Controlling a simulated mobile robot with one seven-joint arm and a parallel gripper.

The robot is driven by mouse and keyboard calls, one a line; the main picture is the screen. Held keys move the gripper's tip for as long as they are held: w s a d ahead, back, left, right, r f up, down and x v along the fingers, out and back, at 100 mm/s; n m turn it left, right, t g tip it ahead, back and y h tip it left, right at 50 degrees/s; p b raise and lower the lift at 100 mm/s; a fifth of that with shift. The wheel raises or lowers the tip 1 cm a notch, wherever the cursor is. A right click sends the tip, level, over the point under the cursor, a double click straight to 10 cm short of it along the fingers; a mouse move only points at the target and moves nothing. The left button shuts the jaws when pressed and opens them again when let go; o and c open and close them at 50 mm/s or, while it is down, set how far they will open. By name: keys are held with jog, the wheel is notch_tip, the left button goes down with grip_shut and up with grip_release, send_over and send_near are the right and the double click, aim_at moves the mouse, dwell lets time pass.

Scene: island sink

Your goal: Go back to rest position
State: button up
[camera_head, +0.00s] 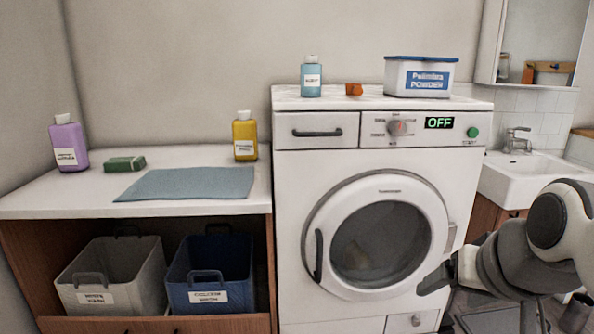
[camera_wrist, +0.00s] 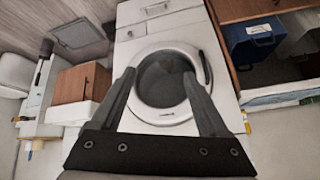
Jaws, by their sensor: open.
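My gripper (camera_head: 436,298) is at the lower right in the head view, in front of the washing machine's lower right side. In the wrist view my gripper (camera_wrist: 160,88) has its two dark fingers spread wide with nothing between them. The white washing machine (camera_head: 290,200) stands in the middle of the head view with its round door (camera_head: 312,215) closed. Its display (camera_head: 439,123) reads OFF. The machine's door also shows beyond the fingers in the wrist view (camera_wrist: 165,78), which is turned over. Whether the fingers touch the machine cannot be told.
A counter (camera_head: 60,200) on the left holds a purple bottle (camera_head: 68,145), green sponge (camera_head: 125,164), blue cloth (camera_head: 190,184) and yellow bottle (camera_head: 245,138). Grey (camera_head: 105,275) and blue (camera_head: 210,270) baskets stand below. A blue bottle (camera_head: 311,78) and powder box (camera_head: 420,78) top the machine. A sink (camera_head: 520,180) is right.

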jog(key=s+a+f+n+g+b, duration=0.1)
jog(key=s+a+f+n+b, duration=0.2)
jog(key=a+f, duration=0.45)
notch_tip(320, 180, up, 28)
jog(key=s+p, duration=0.1)
jog(key=p, duration=2.9)
jog(key=shift+s+n+g, duration=0.3)
